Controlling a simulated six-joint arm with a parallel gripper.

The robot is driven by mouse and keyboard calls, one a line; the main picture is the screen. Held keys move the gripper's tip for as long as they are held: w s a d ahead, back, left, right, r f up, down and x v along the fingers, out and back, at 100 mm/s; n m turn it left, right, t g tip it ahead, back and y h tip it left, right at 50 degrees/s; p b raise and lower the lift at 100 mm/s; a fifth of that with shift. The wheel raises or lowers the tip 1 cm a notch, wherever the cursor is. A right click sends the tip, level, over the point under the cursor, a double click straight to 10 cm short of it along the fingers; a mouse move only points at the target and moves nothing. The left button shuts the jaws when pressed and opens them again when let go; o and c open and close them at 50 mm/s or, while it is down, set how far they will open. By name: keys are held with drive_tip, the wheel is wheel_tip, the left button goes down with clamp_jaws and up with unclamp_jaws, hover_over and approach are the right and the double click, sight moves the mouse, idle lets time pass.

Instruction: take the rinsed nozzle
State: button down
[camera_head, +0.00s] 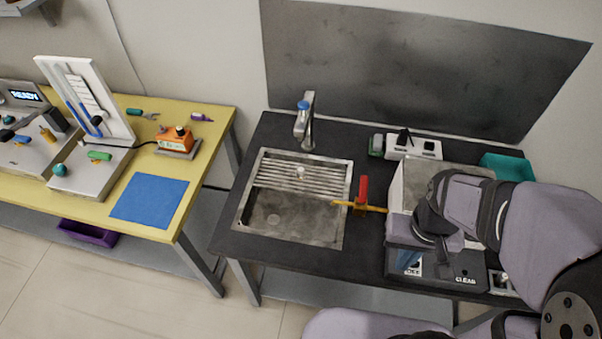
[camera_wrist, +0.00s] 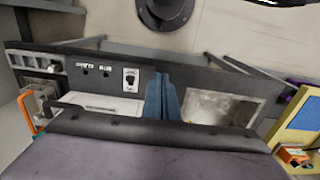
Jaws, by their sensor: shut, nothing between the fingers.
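A small pale piece (camera_head: 300,172), which looks like the nozzle, rests on the slatted metal rack (camera_head: 270,172) over the back part of the sink (camera_head: 325,238). It is too small to make out in detail. My gripper (camera_head: 408,260) is at the front of the grey machine, right of the sink and apart from the pale piece. Its blue fingers are together and empty, and they also show in the wrist view (camera_wrist: 163,98). The sink's basin shows right of the fingers in the wrist view (camera_wrist: 225,108), where I cannot make out the pale piece.
A faucet (camera_head: 305,120) stands behind the sink. A red-handled part with an orange bar (camera_head: 362,190) stands at the sink's right edge. The grey machine (camera_head: 398,190) fills the counter's right side, partly behind my arm. A yellow table (camera_head: 210,125) stands to the left.

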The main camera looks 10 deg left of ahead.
drive_tip(key=c, duration=2.4)
unclamp_jaws()
drive_tip(key=shift+c, duration=0.2)
drive_tip(key=o, duration=1)
drive_tip(key=shift+o, duration=0.2)
